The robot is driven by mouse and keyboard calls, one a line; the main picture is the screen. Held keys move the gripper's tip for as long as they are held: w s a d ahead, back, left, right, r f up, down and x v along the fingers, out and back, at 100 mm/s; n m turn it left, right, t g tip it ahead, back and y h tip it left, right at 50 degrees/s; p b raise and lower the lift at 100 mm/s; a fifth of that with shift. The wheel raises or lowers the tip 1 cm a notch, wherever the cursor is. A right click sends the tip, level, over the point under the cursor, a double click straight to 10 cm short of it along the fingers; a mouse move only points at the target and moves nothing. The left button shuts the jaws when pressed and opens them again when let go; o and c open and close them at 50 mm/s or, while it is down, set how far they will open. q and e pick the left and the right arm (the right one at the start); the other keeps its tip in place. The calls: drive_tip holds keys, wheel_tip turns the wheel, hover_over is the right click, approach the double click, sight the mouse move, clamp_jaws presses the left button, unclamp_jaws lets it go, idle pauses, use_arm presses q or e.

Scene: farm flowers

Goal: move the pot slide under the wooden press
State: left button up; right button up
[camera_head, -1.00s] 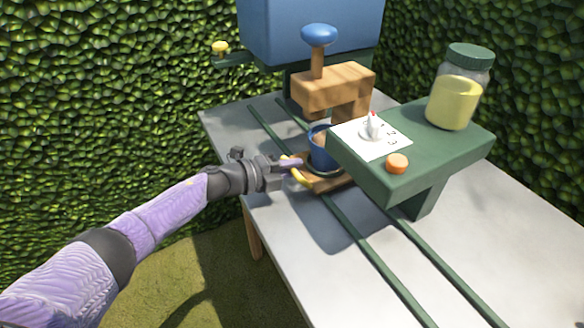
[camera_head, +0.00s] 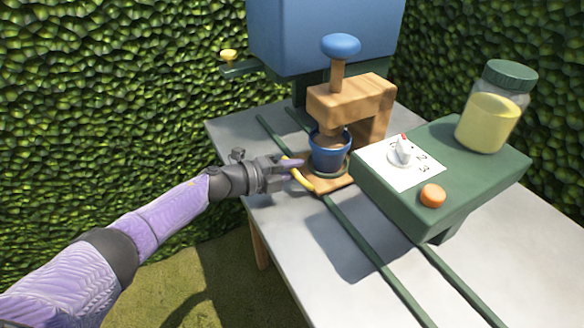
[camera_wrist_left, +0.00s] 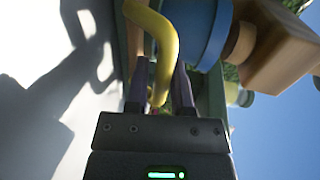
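The pot slide (camera_head: 337,185) is a small wooden board on the green rails, with a curved yellow handle (camera_head: 301,181). A blue pot (camera_head: 330,158) with brown filling stands upright on it. The wooden press (camera_head: 352,98) is an arch with a blue knob (camera_head: 341,45). The pot sits beneath its plunger, which reaches down to or into the pot's mouth; exact contact cannot be told. My left gripper (camera_head: 294,171) is at the handle. In the left wrist view, the handle (camera_wrist_left: 166,45) passes between its closely spaced fingers. My right gripper is not in view.
A green stand (camera_head: 455,205) with a dial, an orange button (camera_head: 432,195) and a yellow-filled jar (camera_head: 491,122) overhangs the rails to the right. A blue tank (camera_head: 320,30) stands behind. The grey table (camera_head: 345,270) is clear at the front. Hedges surround it.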

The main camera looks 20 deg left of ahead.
use_arm(q)
drive_tip(key=shift+o, duration=1.1)
drive_tip(key=shift+s+a+r, duration=0.1)
drive_tip(key=p+v, duration=0.3)
drive_tip(key=v, duration=0.5)
drive_tip(key=shift+s+a, duration=0.15)
drive_tip(key=shift+s, duration=0.15)
drive_tip(key=shift+s+a+r, duration=0.1)
drive_tip(key=shift+s+a, duration=0.25)
drive_tip(key=shift+s, duration=0.05)
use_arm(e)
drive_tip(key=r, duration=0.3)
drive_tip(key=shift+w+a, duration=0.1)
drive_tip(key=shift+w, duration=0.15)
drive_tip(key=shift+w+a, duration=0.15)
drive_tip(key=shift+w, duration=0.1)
